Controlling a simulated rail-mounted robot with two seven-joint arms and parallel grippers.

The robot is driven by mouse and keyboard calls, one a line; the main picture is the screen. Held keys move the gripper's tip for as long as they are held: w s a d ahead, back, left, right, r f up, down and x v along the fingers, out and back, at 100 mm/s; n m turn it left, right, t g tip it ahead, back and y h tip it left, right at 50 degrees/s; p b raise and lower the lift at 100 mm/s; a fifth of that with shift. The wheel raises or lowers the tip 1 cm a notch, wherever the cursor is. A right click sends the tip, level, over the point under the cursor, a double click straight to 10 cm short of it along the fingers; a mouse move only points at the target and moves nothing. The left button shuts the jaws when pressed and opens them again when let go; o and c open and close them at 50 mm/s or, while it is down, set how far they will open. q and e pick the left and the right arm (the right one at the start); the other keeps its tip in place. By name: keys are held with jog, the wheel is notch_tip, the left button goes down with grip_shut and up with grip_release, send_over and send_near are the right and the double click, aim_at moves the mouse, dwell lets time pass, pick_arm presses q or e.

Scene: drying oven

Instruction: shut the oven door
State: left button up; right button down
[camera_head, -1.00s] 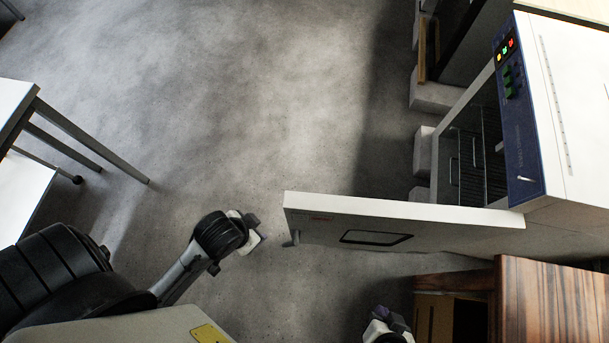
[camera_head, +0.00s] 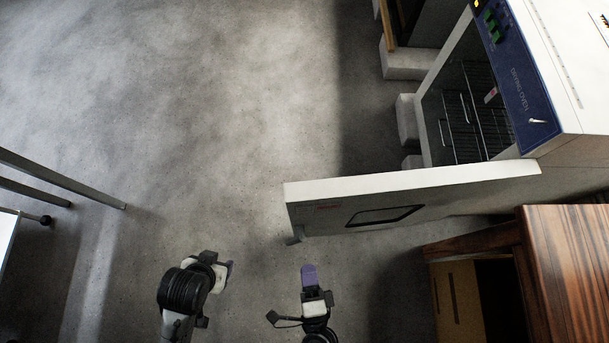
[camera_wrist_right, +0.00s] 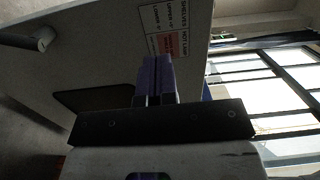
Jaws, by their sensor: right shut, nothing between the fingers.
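The drying oven (camera_head: 560,80) stands at the right in the head view, white with a blue control panel. Its door (camera_head: 410,184) is wide open and sticks out to the left, showing a dark window and a small handle (camera_head: 296,237) near its free end. My right gripper (camera_head: 309,275) has purple fingers, shut and empty, below the door's free end and apart from it in the picture. In the right wrist view the door (camera_wrist_right: 100,60) fills the left side behind the fingers, with its handle (camera_wrist_right: 42,40) at upper left. My left gripper (camera_head: 228,274) is to the left, its fingers mostly hidden.
A wooden cabinet (camera_head: 570,260) stands at the lower right, below the oven door. A table's metal legs (camera_head: 60,180) show at the left. Wire shelves (camera_head: 470,115) show inside the oven. The floor left of the door is clear.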

jog(key=b, duration=0.2)
send_near(303, 210)
jog(key=shift+m+h, duration=0.4)
jog(key=w, duration=0.2)
jog(key=w+a, duration=0.1)
jog(key=w, duration=0.3)
jog(key=shift+a+f, duration=0.15)
jog(key=shift+f, duration=0.15)
jog(key=shift+w+a, duration=0.1)
jog(key=shift+w, duration=0.6)
